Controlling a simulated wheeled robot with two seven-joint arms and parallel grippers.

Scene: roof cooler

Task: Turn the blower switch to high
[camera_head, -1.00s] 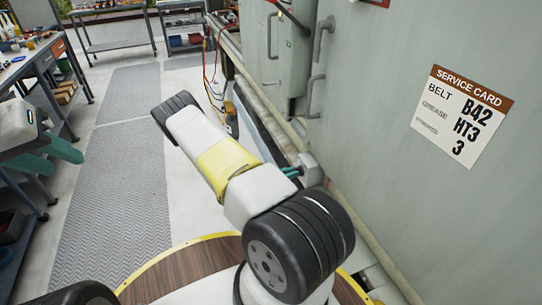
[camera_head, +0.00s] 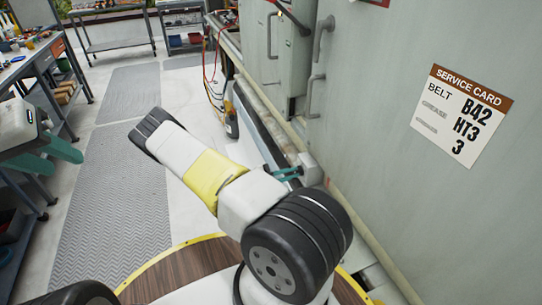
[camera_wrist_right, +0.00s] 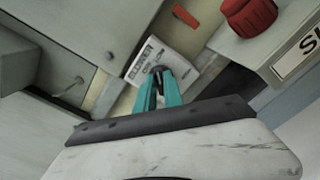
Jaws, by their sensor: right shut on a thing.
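The blower switch is a small dark knob (camera_wrist_right: 157,70) on a pale plate (camera_wrist_right: 181,67) with printed text in the right wrist view. In the head view, my right gripper (camera_head: 288,173) reaches a small grey box (camera_head: 310,169) low beside the big cabinet; the knob is hidden there. My left gripper (camera_head: 45,156) is at the left edge, its two teal fingers apart and empty, far from the switch.
A red knob (camera_wrist_right: 250,15) and a red lever (camera_wrist_right: 186,16) are near the plate in the right wrist view. The grey cabinet wall (camera_head: 400,190) with a service card (camera_head: 463,114) fills the right. Workbenches stand left; the matted floor (camera_head: 110,200) is clear.

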